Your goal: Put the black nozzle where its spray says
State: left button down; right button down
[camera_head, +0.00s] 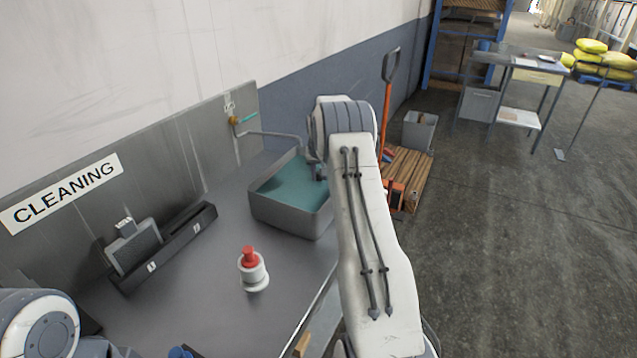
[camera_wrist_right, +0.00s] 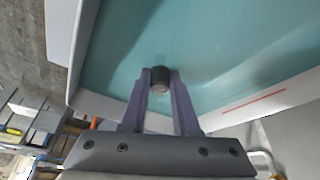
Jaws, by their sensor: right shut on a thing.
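My right gripper (camera_wrist_right: 161,80) is shut on a small dark cylindrical piece, the black nozzle (camera_wrist_right: 160,75), with its lighter round end toward the camera. In the wrist view the gripper and nozzle are over the grey basin (camera_wrist_right: 240,112) with teal water. In the head view my right gripper (camera_head: 318,171) is at the basin's (camera_head: 290,221) right end, partly hidden by my arm. A white bottle with a red top (camera_head: 252,270) stands upright on the metal counter. I cannot read any words on it.
A dark rack (camera_head: 180,254) with small white labels lies along the back of the metal counter (camera_head: 205,310), with a grey box-like thing (camera_head: 133,246) at it. A "CLEANING" sign (camera_head: 62,193) is on the backsplash. A tap (camera_head: 265,134) reaches over the basin.

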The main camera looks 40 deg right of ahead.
aim_at(319, 182)
notch_tip(319, 182, down, 3)
jog(key=shift+f+p, duration=0.15)
jog(key=shift+p, duration=0.25)
jog(key=shift+f, duration=0.2)
jog(key=c, duration=0.7)
grip_release()
jog(key=shift+o, duration=0.2)
jog(key=shift+r, duration=0.1)
